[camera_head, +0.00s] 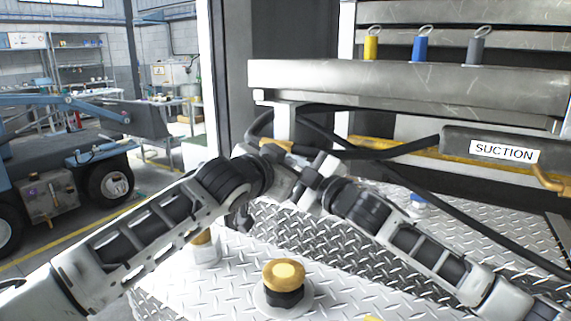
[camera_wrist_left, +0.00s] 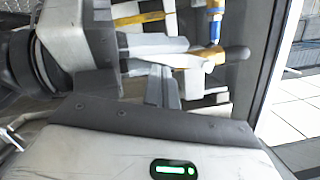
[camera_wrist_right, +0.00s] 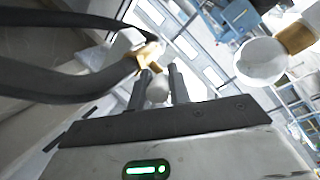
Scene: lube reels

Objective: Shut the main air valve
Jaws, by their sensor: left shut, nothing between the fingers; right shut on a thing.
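My left gripper (camera_wrist_left: 163,88) is shut and empty, its fingertips close to the side of my right gripper's fingers. My right gripper (camera_wrist_right: 158,85) is shut on a pale rounded piece (camera_wrist_right: 158,91) just below a brass-coloured fitting (camera_wrist_right: 148,54) at the end of a black hose. I cannot tell for sure whether this piece belongs to the main air valve.
A brass-topped knob (camera_head: 285,275) stands on the diamond-plate deck (camera_head: 225,285) in front. Black hoses (camera_head: 400,148) cross behind my right arm, near a SUCTION label (camera_head: 504,152).

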